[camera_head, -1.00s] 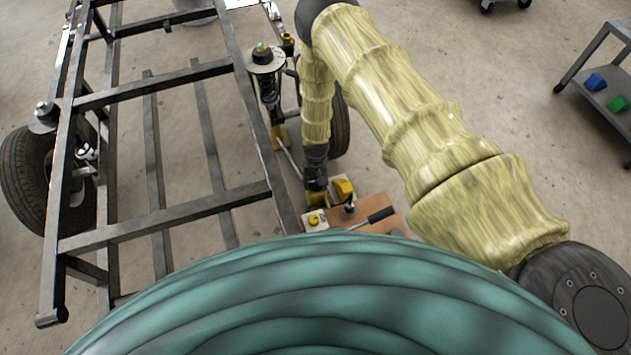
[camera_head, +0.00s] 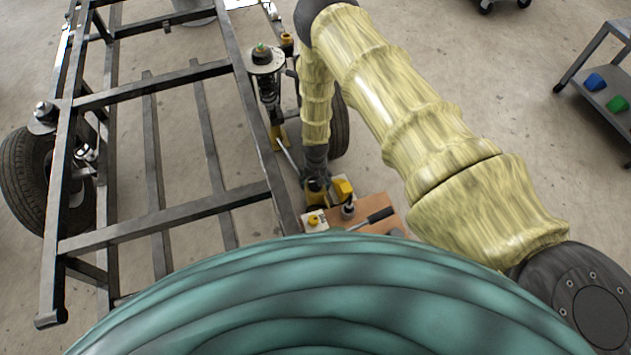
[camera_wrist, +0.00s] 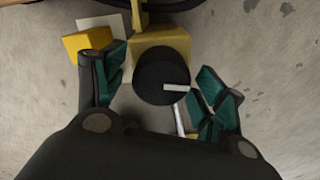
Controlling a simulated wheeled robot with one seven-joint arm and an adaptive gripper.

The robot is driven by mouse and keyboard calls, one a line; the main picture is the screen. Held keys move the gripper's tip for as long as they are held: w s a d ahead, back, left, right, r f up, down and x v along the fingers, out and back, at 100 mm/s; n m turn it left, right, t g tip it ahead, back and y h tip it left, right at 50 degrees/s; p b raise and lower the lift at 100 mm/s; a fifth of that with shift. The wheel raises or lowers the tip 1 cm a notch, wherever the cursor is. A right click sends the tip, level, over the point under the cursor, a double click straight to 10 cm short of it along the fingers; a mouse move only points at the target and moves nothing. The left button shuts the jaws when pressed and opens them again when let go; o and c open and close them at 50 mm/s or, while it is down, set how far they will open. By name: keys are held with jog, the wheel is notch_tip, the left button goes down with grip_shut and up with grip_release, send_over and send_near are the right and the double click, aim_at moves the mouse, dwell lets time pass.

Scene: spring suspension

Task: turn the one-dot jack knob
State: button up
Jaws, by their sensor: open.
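A black round knob (camera_wrist: 160,84) with a white pointer bar sits on a yellow jack body (camera_wrist: 160,44) in the wrist view. My gripper (camera_wrist: 163,86) is open, with one green-padded finger to the left of the knob and one to the right. There is a visible gap on the right, and neither finger is seen to clamp the knob. No dot mark can be made out. In the head view my gripper (camera_head: 316,176) is small and points down over the yellow jack (camera_head: 316,196) beside the frame; the knob is hidden there.
A yellow block (camera_head: 343,189) stands right of the jack; it also shows in the wrist view (camera_wrist: 88,40). A brown board (camera_head: 378,203) with a black-handled tool lies nearby. The dark metal frame (camera_head: 283,205) is close on the left, and a tire (camera_head: 339,125) stands behind.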

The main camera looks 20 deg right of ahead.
aim_at(315, 182)
notch_tip(315, 182, up, 12)
dwell(0.7)
jog(key=n+b, duration=0.2)
jog(key=f+n+b, duration=0.1)
jog(key=b, duration=0.2)
jog(key=shift+s+a+f+n, duration=0.1)
jog(key=shift+s+f+n, duration=0.1)
jog(key=shift+n, duration=0.2)
jog(key=n+b, duration=0.5)
jog(key=shift+s+a+f+n, duration=0.1)
jog(key=shift+s+f+n, duration=0.1)
jog(key=shift+n, duration=0.1)
jog(key=n+b, duration=0.4)
jog(key=n, duration=0.1)
jog(key=shift+w+b, duration=0.15)
jog(key=shift+b, duration=0.25)
jog(key=n, duration=0.1)
jog(key=n+b, duration=0.2)
jog(key=shift+w+r+n, duration=0.15)
jog(key=shift+r+n, duration=0.1)
jog(key=shift+n, duration=0.05)
notch_tip(315, 182, down, 11)
jog(key=b, duration=0.5)
jog(key=shift+r, duration=0.2)
